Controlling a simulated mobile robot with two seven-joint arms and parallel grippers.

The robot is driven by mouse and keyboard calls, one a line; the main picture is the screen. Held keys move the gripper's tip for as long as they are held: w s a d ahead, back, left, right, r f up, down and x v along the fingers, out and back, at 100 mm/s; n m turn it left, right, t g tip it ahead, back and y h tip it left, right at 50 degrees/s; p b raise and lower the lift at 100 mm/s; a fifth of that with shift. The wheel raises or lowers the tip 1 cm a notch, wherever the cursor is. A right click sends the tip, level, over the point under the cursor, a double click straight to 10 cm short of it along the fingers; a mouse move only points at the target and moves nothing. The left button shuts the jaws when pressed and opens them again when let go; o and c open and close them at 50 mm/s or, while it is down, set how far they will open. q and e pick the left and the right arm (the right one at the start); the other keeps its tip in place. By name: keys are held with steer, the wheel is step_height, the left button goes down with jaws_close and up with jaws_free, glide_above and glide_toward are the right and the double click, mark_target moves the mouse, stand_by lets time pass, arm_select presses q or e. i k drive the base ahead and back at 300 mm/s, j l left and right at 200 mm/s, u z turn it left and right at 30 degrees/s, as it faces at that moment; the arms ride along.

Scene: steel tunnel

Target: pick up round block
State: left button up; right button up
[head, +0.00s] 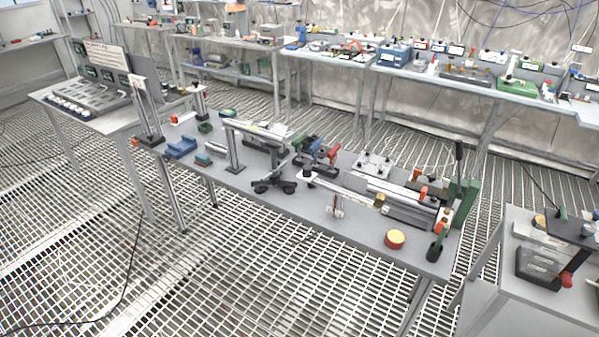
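The round block (395,239) is a short cylinder with a yellow top and an orange-red side. It lies flat near the front edge of the grey workbench (365,247), towards its right end. Nothing touches it, and its top and front side show clearly. Neither of my grippers is in view.
Behind the block, a long metal fixture (400,205) runs to a green upright (464,203). A black-footed stand (273,184) is farther left. Another table (510,235) stands at lower right. Open grating floor lies in front.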

mark_target(307, 168)
steer(key=i+j+z, duration=0.15)
steer(key=j, duration=0.2)
steer(key=i+j+z, duration=0.1)
steer(key=j, duration=0.25)
steer(key=i+j+z, duration=0.15)
steer(key=j, duration=0.25)
steer(key=i+j+z, duration=0.25)
steer(key=j, duration=0.55)
steer(key=i+l, duration=0.05)
steer(key=i, duration=0.05)
